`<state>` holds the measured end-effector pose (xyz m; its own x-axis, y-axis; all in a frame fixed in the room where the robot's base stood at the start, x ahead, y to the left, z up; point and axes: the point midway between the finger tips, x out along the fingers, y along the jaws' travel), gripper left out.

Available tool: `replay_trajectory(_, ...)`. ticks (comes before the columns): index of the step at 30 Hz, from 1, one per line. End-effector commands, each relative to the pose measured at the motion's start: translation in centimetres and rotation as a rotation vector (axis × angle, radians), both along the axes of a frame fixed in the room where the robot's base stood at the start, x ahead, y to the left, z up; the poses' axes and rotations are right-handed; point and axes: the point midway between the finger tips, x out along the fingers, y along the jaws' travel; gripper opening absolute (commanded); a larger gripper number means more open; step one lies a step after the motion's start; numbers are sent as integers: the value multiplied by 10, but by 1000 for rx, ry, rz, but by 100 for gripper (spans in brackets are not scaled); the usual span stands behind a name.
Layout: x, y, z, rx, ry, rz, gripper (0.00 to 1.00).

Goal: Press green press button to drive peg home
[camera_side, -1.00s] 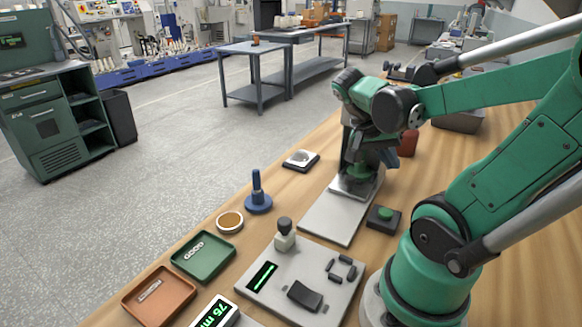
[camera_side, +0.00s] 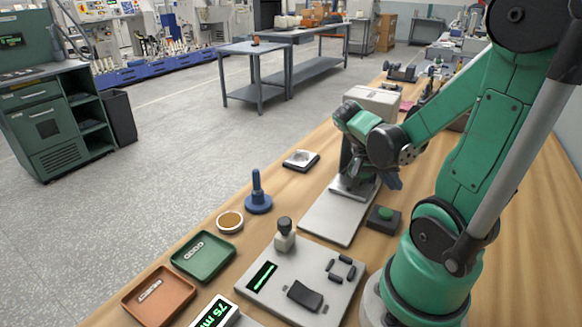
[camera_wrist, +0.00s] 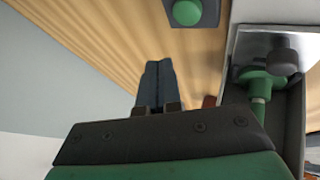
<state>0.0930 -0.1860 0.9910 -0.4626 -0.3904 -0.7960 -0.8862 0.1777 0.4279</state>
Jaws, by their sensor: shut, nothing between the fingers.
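The green press button (camera_side: 386,213) sits on a small black box to the right of the press plate. It also shows at the top of the wrist view (camera_wrist: 187,12). The press (camera_side: 325,215) has a light grey base plate and a dark column, mostly behind my gripper. In the wrist view a green flanged piece (camera_wrist: 258,78) with a short green stem sits at the press, below a dark knob. I cannot tell the peg apart with certainty. My gripper (camera_side: 390,181) is shut and empty, above and behind the button. Its closed fingers (camera_wrist: 155,72) point toward the table.
A blue spindle (camera_side: 257,195), a round tan dish (camera_side: 230,222), green tray (camera_side: 203,256) and orange tray (camera_side: 158,296) stand along the bench's left edge. A grey panel (camera_side: 300,280) with a knob lies in front. Wood right of the button box is bare.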

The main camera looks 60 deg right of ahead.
Motion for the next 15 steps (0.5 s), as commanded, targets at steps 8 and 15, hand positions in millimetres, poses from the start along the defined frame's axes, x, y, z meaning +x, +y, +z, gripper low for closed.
replay_trajectory(8,1,-1,-27,0,0,0,0)
replay_trajectory(15,0,0,-38,0,0,0,0)
